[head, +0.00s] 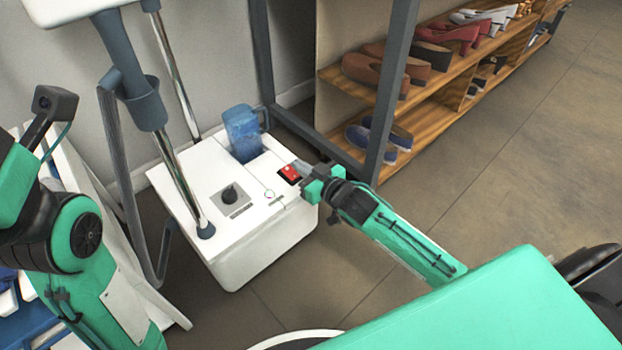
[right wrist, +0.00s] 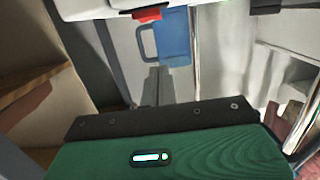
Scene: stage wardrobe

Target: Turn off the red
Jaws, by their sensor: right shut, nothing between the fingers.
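The red switch (head: 289,174) sits on the top edge of a white garment steamer base (head: 240,265), beside its blue water tank (head: 242,133). My right gripper (head: 299,167) is shut and empty, with its fingertips right at the switch in the head view and partly beside it. Whether they touch it I cannot tell. In the right wrist view the red switch (right wrist: 148,14) shows at the top, above the shut fingers (right wrist: 157,78). My left arm is at the left of the head view, but its gripper fingers do not show.
A dark knob (head: 230,196) is on the base's top. Metal poles (head: 178,140) rise from the base. A grey rack post (head: 389,90) and a wooden shoe shelf (head: 425,85) stand behind my right gripper. Open floor (head: 500,180) lies to the right.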

